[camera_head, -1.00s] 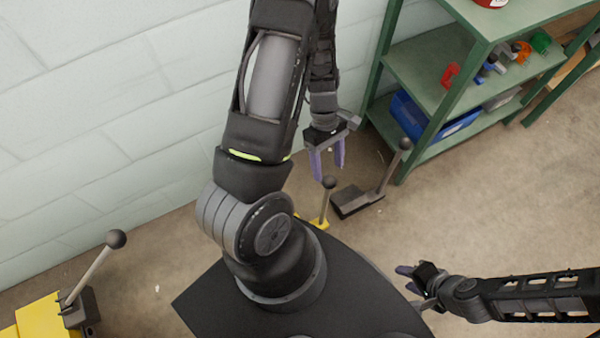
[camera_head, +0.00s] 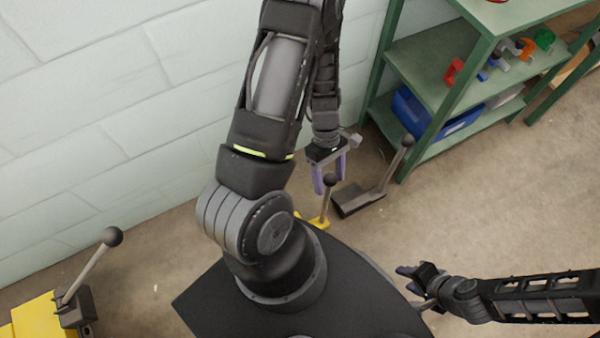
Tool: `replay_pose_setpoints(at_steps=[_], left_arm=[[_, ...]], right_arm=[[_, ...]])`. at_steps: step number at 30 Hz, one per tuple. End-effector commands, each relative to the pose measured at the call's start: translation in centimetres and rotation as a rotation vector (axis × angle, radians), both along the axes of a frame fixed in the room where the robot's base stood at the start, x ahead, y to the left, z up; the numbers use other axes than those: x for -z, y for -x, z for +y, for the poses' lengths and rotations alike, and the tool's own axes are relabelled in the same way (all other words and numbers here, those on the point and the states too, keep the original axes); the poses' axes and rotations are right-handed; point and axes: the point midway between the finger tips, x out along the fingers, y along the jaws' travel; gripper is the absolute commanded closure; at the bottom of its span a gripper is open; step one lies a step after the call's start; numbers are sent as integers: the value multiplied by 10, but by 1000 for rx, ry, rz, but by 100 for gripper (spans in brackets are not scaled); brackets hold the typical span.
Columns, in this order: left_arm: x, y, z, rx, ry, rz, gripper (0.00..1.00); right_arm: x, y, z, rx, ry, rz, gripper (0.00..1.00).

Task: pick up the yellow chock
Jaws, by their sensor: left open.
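My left gripper (camera_head: 330,183) is open and points down, its two purple fingers apart. A yellow chock (camera_head: 318,223) lies on the floor just below it, mostly hidden behind my own arm and base. Its grey handle with a dark ball knob (camera_head: 330,179) stands up, and in the picture the knob shows between the fingers; I cannot tell the depth. Another yellow chock (camera_head: 36,315) with a dark bracket and a tilted ball-topped handle (camera_head: 90,268) sits at the lower left. My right gripper (camera_head: 409,279) is at the lower right, its fingers apart, with nothing visible in it.
A black chock (camera_head: 350,200) with a tilted handle lies just right of the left gripper. A green shelf (camera_head: 425,65) at the upper right holds a blue bin (camera_head: 410,110) and several small coloured parts. A pale block wall (camera_head: 100,100) runs along the left. The floor at right is open.

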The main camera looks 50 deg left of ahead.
Motion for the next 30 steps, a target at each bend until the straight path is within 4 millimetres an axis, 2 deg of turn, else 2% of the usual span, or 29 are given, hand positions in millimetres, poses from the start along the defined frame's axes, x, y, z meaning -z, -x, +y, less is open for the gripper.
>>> replay_pose_setpoints(at_steps=[13,30], left_arm=[[0,0,0,1,0,0,38],[0,0,0,1,0,0,84]], right_arm=[[0,0,0,0,0,0,64],[0,0,0,0,0,0,64]])
